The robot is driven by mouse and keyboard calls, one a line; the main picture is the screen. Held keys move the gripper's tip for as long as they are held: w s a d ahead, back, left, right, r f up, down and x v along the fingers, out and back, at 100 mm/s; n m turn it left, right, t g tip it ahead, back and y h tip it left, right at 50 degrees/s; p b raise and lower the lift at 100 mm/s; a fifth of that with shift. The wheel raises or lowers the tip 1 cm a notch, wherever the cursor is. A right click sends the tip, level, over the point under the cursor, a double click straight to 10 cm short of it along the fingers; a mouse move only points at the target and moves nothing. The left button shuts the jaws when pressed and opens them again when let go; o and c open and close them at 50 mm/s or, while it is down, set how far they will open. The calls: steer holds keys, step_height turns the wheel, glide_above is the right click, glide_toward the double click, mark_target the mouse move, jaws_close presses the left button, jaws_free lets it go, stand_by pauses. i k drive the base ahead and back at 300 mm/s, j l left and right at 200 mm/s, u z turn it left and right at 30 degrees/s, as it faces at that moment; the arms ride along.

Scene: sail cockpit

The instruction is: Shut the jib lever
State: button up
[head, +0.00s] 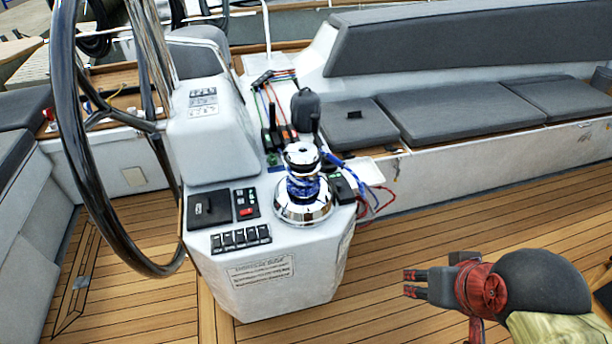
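The steering pedestal (270,268) stands left of centre with a chrome winch (303,206) on top, blue rope wrapped round it. Behind the winch is a row of line clutches with upright black levers. One lever (273,118) stands up at the left of the row. Another lever (315,130) stands up just behind the winch top, its base hidden by the winch. I cannot read which one is the jib lever. My gripper (407,284) is at the lower right, over the deck and well apart from the levers. Its two fingers point left, with a gap between them, and hold nothing.
A large black steering wheel (68,130) stands left of the pedestal. Red and blue lines (372,198) hang off the pedestal's right side. A grey cushioned bench (450,106) runs along the back right. The teak deck (480,222) between bench and gripper is clear.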

mark_target(272, 106)
steer(key=u, duration=0.55)
steer(key=i+l+u, duration=0.4)
steer(key=l+u, duration=0.2)
steer(key=i+l+u, duration=0.15)
steer(key=l+u, duration=0.4)
steer(key=l, duration=0.25)
steer(key=i+l+u, duration=0.1)
steer(key=l+u, duration=0.2)
steer(key=l, duration=0.15)
steer(key=i+l, duration=0.1)
steer(key=l, duration=1)
steer(key=l+u, duration=0.1)
steer(key=l, duration=1)
steer(key=i, duration=0.05)
